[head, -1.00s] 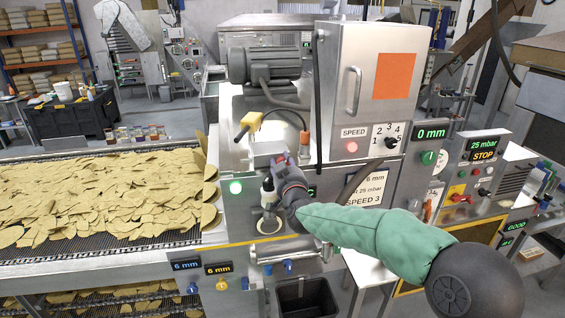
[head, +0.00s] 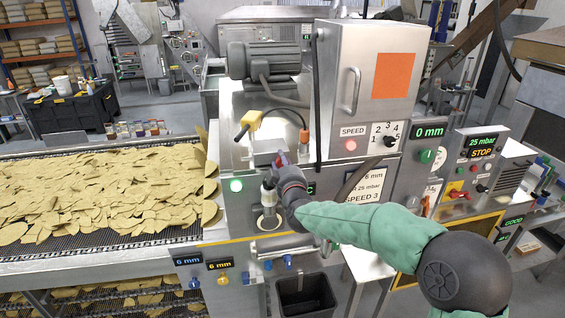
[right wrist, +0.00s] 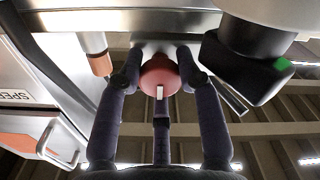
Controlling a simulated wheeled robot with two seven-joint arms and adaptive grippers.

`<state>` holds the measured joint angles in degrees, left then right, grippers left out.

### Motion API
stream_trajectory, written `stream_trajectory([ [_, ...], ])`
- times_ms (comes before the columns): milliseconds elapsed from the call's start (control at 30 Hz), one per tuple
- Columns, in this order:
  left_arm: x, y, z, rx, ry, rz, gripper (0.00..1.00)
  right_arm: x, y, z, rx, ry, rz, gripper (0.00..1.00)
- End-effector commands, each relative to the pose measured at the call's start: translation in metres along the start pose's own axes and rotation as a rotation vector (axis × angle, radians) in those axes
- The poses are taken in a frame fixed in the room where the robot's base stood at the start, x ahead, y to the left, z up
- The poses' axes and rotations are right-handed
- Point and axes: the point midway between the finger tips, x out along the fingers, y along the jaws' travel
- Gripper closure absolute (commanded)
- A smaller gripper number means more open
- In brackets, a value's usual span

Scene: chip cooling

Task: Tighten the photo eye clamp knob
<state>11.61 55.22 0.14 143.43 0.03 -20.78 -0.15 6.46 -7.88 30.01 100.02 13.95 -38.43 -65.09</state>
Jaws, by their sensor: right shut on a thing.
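A round red knob (right wrist: 159,74) with a white mark shows in the right wrist view, under a metal edge. My right gripper (right wrist: 160,78) is shut on it, with its dark fingers on both sides of the knob. In the head view my right gripper (head: 282,162) is raised at the front of the steel machine, and it mostly hides the knob. A yellow sensor-like part (head: 250,122) with a black cable sits just above and left of the gripper. My left gripper is not in view.
A dark block with a green patch (right wrist: 250,55) is close to the fingers in the right wrist view. A conveyor of chips (head: 100,190) lies left. A dark bin (head: 305,295) stands below.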

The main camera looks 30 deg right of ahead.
Motion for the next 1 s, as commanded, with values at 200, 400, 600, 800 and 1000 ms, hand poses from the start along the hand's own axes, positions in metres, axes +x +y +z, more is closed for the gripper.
stream_trajectory([
  [200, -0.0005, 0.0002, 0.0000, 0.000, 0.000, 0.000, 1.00, 0.0003, 0.0023, -0.0026, -0.013, 0.005, 0.004, 0.97],
  [400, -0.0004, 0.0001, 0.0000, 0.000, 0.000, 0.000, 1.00, 0.0003, 0.0023, -0.0026, -0.013, 0.005, 0.005, 0.97],
  [600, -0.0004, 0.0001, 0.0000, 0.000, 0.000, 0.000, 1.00, 0.0002, 0.0019, -0.0021, -0.012, 0.004, 0.003, 0.40],
  [800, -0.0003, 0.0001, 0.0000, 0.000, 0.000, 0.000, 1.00, 0.0000, -0.0001, -0.0001, -0.012, 0.001, 0.000, 0.40],
  [1000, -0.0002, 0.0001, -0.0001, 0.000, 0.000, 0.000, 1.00, -0.0075, -0.0015, 0.0008, -0.012, -0.001, -0.004, 0.40],
])
